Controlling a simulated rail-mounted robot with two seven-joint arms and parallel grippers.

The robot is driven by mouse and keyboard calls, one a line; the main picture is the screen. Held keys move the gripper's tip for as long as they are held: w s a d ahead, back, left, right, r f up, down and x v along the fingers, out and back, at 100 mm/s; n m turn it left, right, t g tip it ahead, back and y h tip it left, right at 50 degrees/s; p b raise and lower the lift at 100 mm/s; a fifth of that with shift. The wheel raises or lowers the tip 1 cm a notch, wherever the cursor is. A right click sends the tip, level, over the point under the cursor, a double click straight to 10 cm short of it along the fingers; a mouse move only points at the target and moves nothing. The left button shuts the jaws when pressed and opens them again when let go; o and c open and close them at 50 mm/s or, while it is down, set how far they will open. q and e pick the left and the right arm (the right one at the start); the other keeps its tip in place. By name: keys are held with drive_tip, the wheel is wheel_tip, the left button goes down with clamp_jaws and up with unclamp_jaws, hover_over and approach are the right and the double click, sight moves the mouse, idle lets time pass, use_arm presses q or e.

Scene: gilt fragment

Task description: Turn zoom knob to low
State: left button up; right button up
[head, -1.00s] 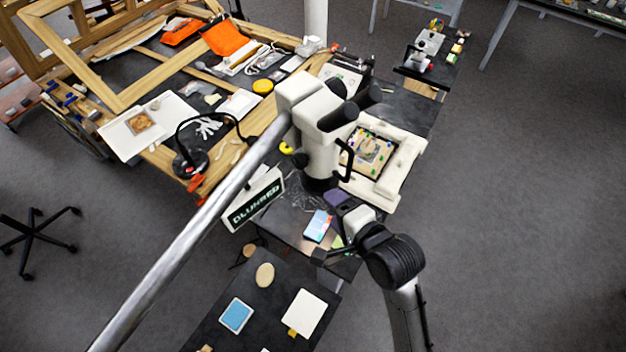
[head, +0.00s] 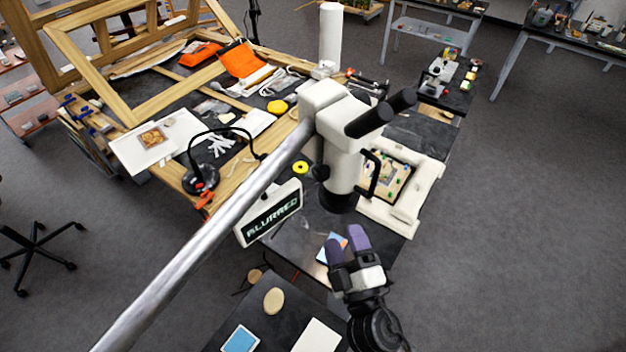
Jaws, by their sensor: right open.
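A white stereo microscope (head: 343,150) with black eyepieces hangs from a long metal boom (head: 215,235) at the centre of the head view. A small dark knob (head: 321,173) shows on the left side of its body; I cannot tell whether it is the zoom knob, and no setting marks are readable. A sign (head: 270,216) beside the microscope reads "BLURRED". My right gripper (head: 347,240) has purple fingertips pointing up toward the microscope. It is open and empty, just below the black lower end of the microscope in the picture. My left gripper is not in view.
A white padded frame (head: 428,185) holding a small board (head: 392,184) lies right of the microscope. A black handle loop sticks out on that side. A black lamp (head: 201,178) and a cluttered wooden-framed bench stand to the left. A lower dark table (head: 285,318) is in front.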

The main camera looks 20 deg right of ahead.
sight(320, 179)
drive_tip(key=w+r+n+p, duration=0.1)
drive_tip(key=w, duration=0.2)
drive_tip(key=w+r+n+p, duration=0.1)
drive_tip(key=w, duration=0.3)
drive_tip(key=w+r+n+p, duration=0.1)
drive_tip(key=w+n+p, duration=0.1)
drive_tip(key=w, duration=0.2)
drive_tip(key=shift+w+r, duration=0.15)
drive_tip(key=shift+x, duration=1.05)
drive_tip(key=shift+c, duration=0.3)
